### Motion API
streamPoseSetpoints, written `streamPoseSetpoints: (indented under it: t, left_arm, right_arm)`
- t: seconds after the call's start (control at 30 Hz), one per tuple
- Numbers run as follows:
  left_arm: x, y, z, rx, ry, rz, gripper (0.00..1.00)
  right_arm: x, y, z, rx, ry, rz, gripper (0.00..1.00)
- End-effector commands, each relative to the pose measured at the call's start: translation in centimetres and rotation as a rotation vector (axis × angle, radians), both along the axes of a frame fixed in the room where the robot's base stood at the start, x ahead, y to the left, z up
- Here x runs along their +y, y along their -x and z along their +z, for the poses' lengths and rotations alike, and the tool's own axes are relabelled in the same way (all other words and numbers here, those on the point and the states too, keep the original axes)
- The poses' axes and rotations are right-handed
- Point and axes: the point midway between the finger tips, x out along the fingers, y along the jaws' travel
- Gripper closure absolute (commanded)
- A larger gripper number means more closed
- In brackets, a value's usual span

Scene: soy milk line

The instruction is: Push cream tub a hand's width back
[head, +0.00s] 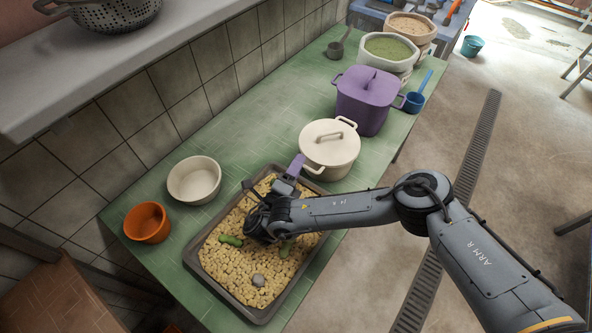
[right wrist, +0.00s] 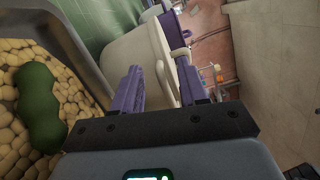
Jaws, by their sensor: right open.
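The cream tub (head: 326,155) is a round, lidded pot with side handles, upright on the green counter beyond the tray. In the right wrist view its cream wall (right wrist: 127,53) stands just ahead of the fingers. My right gripper (head: 280,172) is above the far part of the tray, on the near side of the tub. Its purple fingers (right wrist: 162,82) are apart with nothing held between them. I cannot tell whether a finger touches the tub. My left gripper is not in view.
The tray (head: 191,262) holds pale chunks, green pieces and a grey lump. A cream bowl (head: 195,180) and orange bowl (head: 147,223) stand left. A purple lidded pot (head: 365,103) stands close behind the tub. Bare green counter (head: 262,120) lies left of the tub.

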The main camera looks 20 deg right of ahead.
Motion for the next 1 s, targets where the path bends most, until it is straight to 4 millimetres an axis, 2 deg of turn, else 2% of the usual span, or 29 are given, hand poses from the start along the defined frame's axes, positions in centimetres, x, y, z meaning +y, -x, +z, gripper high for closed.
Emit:
streamPoseSetpoints:
  t: [0.3,0.6,1.0]
  left_arm:
    - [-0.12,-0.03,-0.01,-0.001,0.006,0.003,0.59]
    - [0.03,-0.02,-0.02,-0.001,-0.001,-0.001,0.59]
    - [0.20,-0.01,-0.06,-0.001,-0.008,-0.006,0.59]
  right_arm:
    - [-0.05,-0.06,0.05,0.000,0.000,0.000,0.57]
    - [-0.07,-0.05,0.02,0.000,0.000,0.000,1.00]
    - [-0.02,-0.16,-0.03,0.000,0.000,-0.001,1.00]
